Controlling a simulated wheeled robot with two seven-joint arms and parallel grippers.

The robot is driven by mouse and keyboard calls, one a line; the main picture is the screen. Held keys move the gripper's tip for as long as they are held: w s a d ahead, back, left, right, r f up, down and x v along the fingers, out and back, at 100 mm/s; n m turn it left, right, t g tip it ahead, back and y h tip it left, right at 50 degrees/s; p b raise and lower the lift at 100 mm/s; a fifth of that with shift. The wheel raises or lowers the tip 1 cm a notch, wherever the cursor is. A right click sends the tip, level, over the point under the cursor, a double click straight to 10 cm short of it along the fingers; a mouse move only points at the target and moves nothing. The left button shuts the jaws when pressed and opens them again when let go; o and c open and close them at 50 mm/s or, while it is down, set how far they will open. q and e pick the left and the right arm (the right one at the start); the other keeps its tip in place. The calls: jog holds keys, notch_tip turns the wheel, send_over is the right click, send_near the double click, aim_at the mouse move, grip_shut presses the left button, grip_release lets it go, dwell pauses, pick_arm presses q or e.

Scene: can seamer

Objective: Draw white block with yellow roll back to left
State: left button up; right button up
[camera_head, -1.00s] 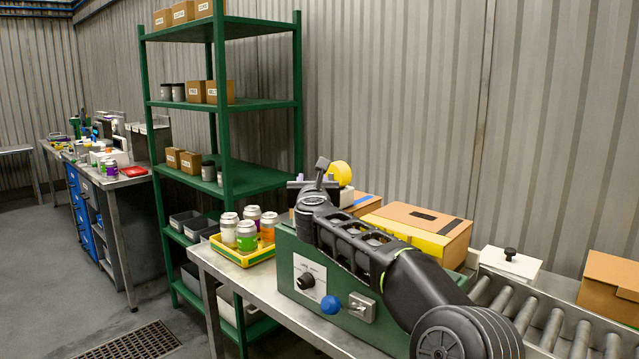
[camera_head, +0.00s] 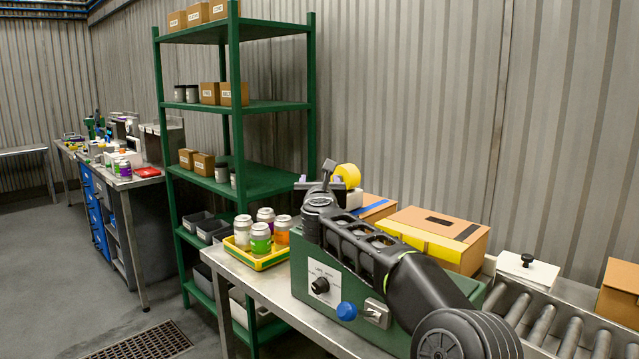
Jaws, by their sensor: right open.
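The yellow roll (camera_head: 347,174) shows just beyond the end of my right arm, above the green machine (camera_head: 338,316). The white block (camera_head: 354,199) under it is mostly hidden behind my gripper and wrist. My right gripper (camera_head: 322,182) is open at the roll's left side, with its dark fingers around the block's near end; I cannot tell whether they touch it. My left gripper is not in view.
A yellow tray (camera_head: 264,261) with several cans stands left of the machine. A cardboard box with yellow tape (camera_head: 433,238) lies behind my arm. A white block with a black knob (camera_head: 527,270) and rollers (camera_head: 540,331) are at the right. Green shelves (camera_head: 262,181) stand behind.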

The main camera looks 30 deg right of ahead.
jog(key=shift+f, duration=0.1)
jog(key=shift+s+a, duration=0.1)
jog(key=shift+s, duration=0.2)
jog(key=b+v, duration=0.3)
jog(key=v, duration=0.4)
jog(key=shift+a, duration=0.1)
